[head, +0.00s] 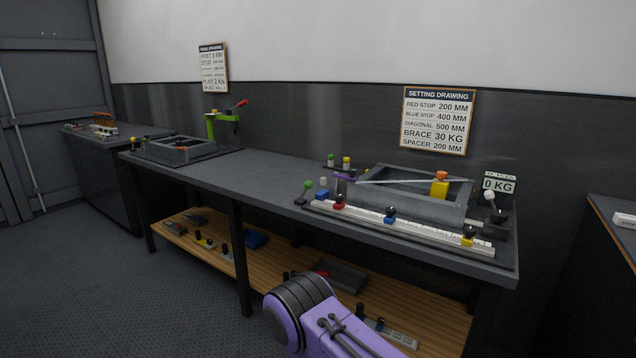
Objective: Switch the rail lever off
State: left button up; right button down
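A long pale measuring rail (365,216) lies along the front of the workbench (270,180) at right. A green-knobbed lever (308,185) stands at the rail's left end. A white-knobbed lever (489,196) stands near its right end. I cannot tell from this view which one is the rail lever or how it is set. Neither gripper is in view; only a purple link of my arm shows at the bottom, in front of the bench.
A grey tray (410,215) behind the rail holds a yellow block (439,189) and a long bar. A green press (222,128) and another tray (180,150) stand at the bench's far left. The bench top between is clear. A wooden shelf (270,270) below holds loose parts.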

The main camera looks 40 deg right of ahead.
aim_at(308, 184)
jog(key=z, duration=0.45)
jog(key=i, duration=1.65)
jog(key=z, duration=0.45)
